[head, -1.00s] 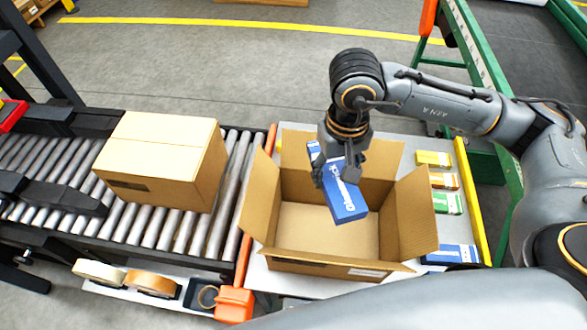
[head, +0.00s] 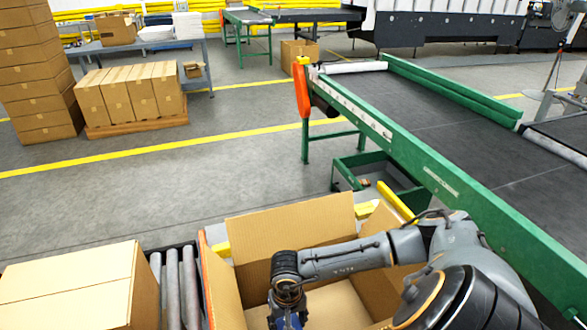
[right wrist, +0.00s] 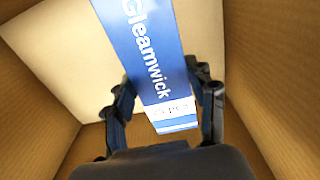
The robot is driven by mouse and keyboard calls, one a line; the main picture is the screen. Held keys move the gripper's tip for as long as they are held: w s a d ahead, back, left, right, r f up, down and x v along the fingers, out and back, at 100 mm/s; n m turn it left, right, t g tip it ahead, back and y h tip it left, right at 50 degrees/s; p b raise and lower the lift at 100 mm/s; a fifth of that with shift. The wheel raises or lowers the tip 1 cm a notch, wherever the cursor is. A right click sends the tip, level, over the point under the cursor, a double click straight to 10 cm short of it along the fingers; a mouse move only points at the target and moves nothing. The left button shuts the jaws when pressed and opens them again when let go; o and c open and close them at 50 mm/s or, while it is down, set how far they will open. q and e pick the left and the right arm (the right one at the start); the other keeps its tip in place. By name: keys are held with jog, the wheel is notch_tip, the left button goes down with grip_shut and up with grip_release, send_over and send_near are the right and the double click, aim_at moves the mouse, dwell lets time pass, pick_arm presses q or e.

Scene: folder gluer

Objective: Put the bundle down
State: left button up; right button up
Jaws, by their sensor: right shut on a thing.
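The bundle (right wrist: 152,55) is a blue and white pack marked "Gleamwick" in the right wrist view. My right gripper (right wrist: 164,98) is shut on it, one finger on each side. The bundle hangs inside an open cardboard box (right wrist: 45,105), with the box walls around it and the bare box floor beyond. I cannot tell whether it touches the floor. In the head view the open box (head: 290,226) is at the bottom, and my right gripper (head: 288,318) is over it at the picture's lower edge. The bundle is hardly visible there. My left gripper is not in view.
A closed carton (head: 75,285) stands on the roller conveyor (head: 180,280) left of the open box. A green-framed belt conveyor (head: 430,110) lies to the right. Boxes on a pallet (head: 130,92) and stacked cartons (head: 38,75) stand far left. The floor between is clear.

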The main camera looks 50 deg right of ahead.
jog(key=shift+f, duration=2.8)
jog(key=shift+f, duration=0.2)
jog(key=o, duration=1.3)
jog(key=shift+r, duration=0.1)
jog(key=shift+r, duration=0.1)
notch_tip(320, 180, up, 12)
jog(key=shift+r+b, duration=0.1)
jog(key=shift+b, duration=0.35)
